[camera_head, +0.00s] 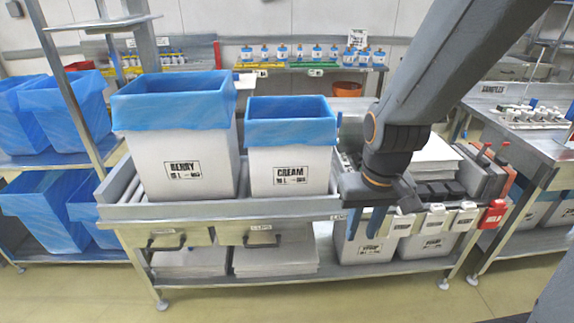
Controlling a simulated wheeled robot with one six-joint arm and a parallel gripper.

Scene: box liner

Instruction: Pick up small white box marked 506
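No marking 506 is readable from here. Several small white boxes sit along the front right edge of the bench: one (402,225) just right of my gripper, one (434,219) in the middle and one (465,215) further right. Their labels are too small to read. My gripper (363,226) points down at the bench's front edge, left of these boxes. Its two blue fingers look apart with nothing visible between them. My wrist and arm hide part of the bench behind.
Large white bins with blue liners, BERRY (185,166) and CREAM (290,170), stand left on the bench. A red box (493,214) is at the right end. A white stack (434,152) and dark blocks lie behind. Labelled bins (365,246) stand on the lower shelf.

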